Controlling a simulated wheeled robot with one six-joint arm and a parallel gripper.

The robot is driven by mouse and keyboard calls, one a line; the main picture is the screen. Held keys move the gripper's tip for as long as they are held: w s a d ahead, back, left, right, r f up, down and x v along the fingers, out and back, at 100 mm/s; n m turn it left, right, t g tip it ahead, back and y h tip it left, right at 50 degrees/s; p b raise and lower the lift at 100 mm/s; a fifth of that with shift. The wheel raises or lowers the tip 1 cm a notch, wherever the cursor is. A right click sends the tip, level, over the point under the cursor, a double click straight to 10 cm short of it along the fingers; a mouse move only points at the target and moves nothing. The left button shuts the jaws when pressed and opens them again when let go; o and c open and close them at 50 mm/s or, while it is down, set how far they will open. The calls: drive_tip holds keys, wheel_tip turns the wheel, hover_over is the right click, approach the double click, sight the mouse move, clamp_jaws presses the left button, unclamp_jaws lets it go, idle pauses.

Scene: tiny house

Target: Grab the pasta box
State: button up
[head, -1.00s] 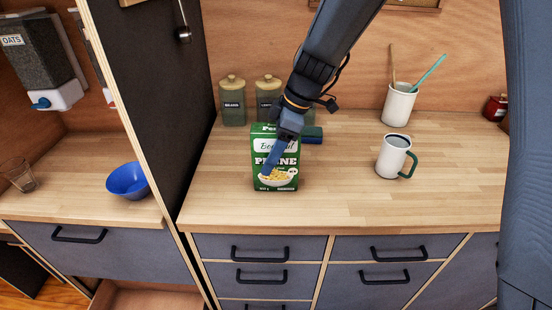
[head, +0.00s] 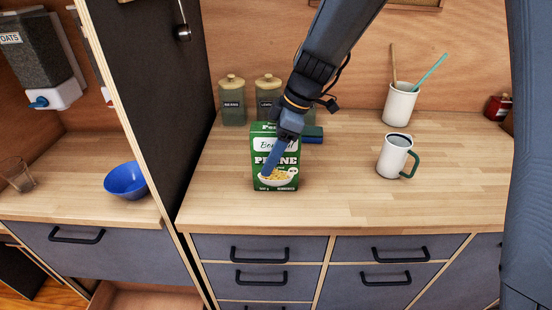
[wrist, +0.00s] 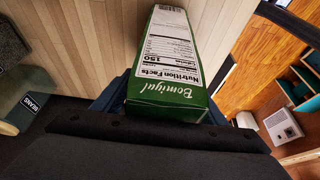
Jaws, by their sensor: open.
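The green pasta box (head: 287,158) with a penne label stands upright on the wooden counter. The wrist view shows its side with the nutrition label (wrist: 170,50). My gripper (head: 272,158) reaches down to the box from the upper right. In the wrist view, blue finger parts show on both sides of the box, so the box stands between the open fingers. I cannot tell whether either finger touches it.
A white mug (head: 393,157) and a utensil cup (head: 399,103) stand to the right. A dark partition (head: 150,90) rises at left. The counter front is clear.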

drive_tip(key=shift+c, duration=0.5)
drive_tip(key=c, duration=1.4)
drive_tip(key=shift+c, duration=0.5)
drive_tip(key=shift+r, duration=0.15)
